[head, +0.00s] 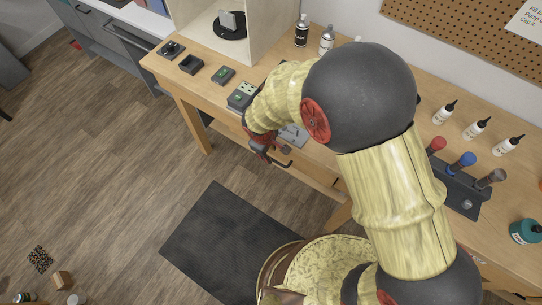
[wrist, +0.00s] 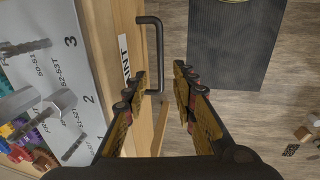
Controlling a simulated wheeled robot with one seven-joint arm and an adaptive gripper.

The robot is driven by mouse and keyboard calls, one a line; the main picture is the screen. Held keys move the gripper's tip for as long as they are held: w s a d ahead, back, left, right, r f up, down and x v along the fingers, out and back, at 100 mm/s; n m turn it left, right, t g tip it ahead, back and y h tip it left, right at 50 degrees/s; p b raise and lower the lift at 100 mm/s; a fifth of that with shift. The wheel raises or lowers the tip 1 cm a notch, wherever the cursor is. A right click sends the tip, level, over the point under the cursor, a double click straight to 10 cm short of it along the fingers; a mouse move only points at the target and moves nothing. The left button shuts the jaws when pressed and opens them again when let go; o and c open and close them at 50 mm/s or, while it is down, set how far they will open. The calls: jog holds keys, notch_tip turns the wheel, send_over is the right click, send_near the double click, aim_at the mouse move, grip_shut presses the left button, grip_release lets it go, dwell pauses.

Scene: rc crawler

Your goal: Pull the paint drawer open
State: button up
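The paint drawer is in the bench's front. Its wooden face (wrist: 127,20) shows in the wrist view with a white label, partly hidden, ending in "INT". Its black bar handle (wrist: 158,50) stands out from the face. In the head view the handle (head: 285,162) shows just beside my gripper (head: 262,148). In the wrist view my gripper (wrist: 163,80) is open, one finger on each side of the handle's near end. I see no clear contact between fingers and handle. The drawer looks shut, though my arm hides much of it in the head view.
The wooden bench top (head: 185,75) carries small black and green devices, bottles and a rack of coloured-handled tools (head: 463,185). A grey numbered mat (wrist: 75,60) with hardware lies close left in the wrist view.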

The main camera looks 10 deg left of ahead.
jog(key=f, duration=0.3)
jog(key=w+f+b, duration=0.1)
jog(key=f, duration=0.1)
jog(key=shift+d+f, duration=0.25)
jog(key=shift+f, duration=0.05)
grip_shut()
dwell(0.6)
